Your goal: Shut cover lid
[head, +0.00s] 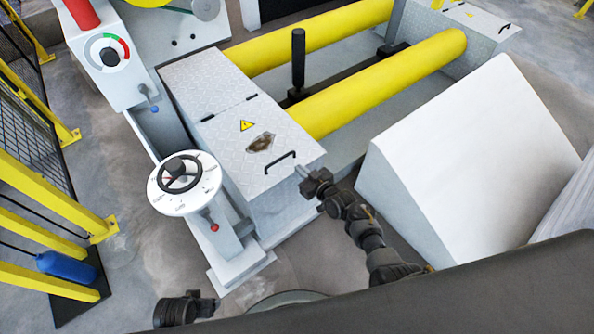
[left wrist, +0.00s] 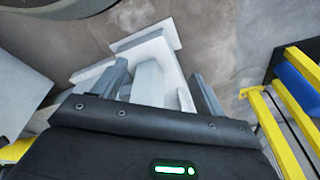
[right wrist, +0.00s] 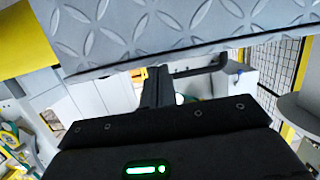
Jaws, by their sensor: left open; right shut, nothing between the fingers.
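The cover lid (head: 225,135) is a grey diamond-plate panel with a warning triangle and a dark handle (head: 281,162) near its front edge. It lies roughly flat over its box; I cannot tell whether a small gap remains under the front edge. My right gripper (head: 312,180) is at the lid's front right corner, shut and empty. In the right wrist view the shut fingers (right wrist: 156,85) are close to the edge of the diamond plate (right wrist: 150,30); contact is unclear. My left gripper (head: 208,306) is low at the front left, away from the lid, open and empty (left wrist: 160,85).
A pedestal with a handwheel dial (head: 183,183) stands left of the lid. Yellow rollers (head: 375,85) lie behind it. A large white slanted block (head: 460,150) stands right of my right arm. Yellow railings (head: 50,225) and a blue cylinder (head: 66,266) are at far left.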

